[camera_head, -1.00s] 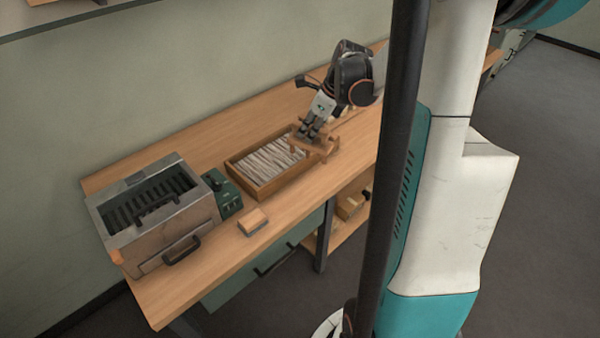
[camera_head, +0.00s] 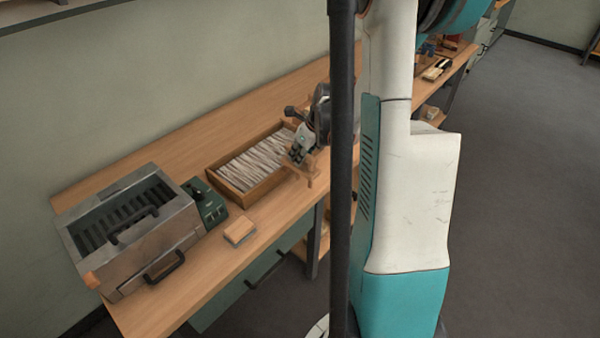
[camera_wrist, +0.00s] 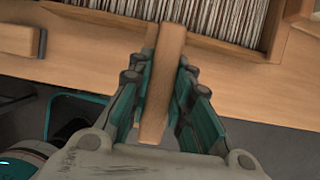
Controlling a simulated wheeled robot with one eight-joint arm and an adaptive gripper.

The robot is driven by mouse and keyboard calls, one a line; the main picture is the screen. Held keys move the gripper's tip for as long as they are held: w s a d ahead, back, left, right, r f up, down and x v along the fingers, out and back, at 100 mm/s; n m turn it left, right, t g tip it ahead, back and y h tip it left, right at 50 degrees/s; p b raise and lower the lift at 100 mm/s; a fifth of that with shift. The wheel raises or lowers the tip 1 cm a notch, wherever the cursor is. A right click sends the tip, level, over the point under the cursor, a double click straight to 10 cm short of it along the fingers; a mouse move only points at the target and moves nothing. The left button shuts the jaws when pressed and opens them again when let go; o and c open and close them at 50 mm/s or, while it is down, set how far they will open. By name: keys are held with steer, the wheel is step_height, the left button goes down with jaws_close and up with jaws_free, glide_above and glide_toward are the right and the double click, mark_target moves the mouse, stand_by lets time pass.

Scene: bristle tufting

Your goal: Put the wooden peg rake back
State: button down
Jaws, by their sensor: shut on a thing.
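The wooden peg rake (camera_head: 308,172) is in my gripper (camera_head: 299,155), just off the right front corner of the wooden tray in the head view. In the wrist view my gripper (camera_wrist: 160,90) is shut on the rake, and a plain wooden bar of it (camera_wrist: 163,85) runs between the two fingers. Its far end overlaps the tray's front wall in that view. The rake's pegs are hard to make out, and my arm and a dark post hide part of the area around it.
The tray (camera_head: 256,192) of pale bristle strips lies on the bench (camera_head: 150,135). A metal box with slots (camera_head: 135,235), a green unit (camera_head: 208,205) and a small wooden block (camera_head: 240,231) stand to its left. Brushes (camera_head: 437,68) lie on the far right bench.

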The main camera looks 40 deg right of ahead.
mark_target(302, 165)
step_height(302, 165, down, 6)
steer(key=shift+r+b, duration=0.15)
steer(key=shift+b, duration=0.75)
steer(key=shift+r, duration=0.1)
steer(key=c, duration=1.5)
jaws_free()
steer(key=shift+o, duration=0.2)
steer(key=p+v, duration=0.4)
steer(key=v, duration=0.8)
